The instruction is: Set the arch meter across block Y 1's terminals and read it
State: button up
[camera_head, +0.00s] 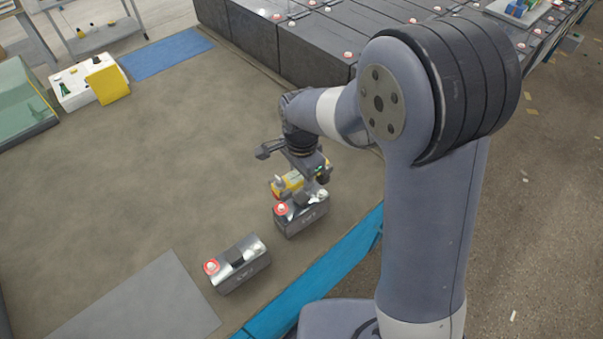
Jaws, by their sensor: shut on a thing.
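My gripper (300,176) is shut on the yellow arch meter (290,182). The meter is partly hidden by the gripper. It is at the far upper side of a dark grey block (303,218), which has a red terminal (281,209) at its left end and a pale terminal (320,195) at its right. I cannot tell whether the meter touches the terminals. A second similar block (240,272) stands nearer and to the left, with a red terminal (211,267) and a pale one (258,247). The block labels and any meter reading are too small to read.
A white tray (68,92) with a yellow piece (108,84) lies at the left, near a blue mat (165,53). Dark battery rows (310,50) stand at the back. A blue strip (318,277) edges the brown surface, which is clear around the blocks' left.

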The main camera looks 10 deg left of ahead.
aim_at(302, 197)
jog(key=shift+f+b, duration=1.5)
jog(key=shift+f, duration=0.8)
jog(key=shift+f+b, duration=0.95)
jog(key=shift+f, duration=0.25)
jog(key=o, duration=1.3)
notch_tip(302, 197, up, 11)
jog(key=shift+f, duration=0.1)
jog(key=shift+f, duration=0.1)
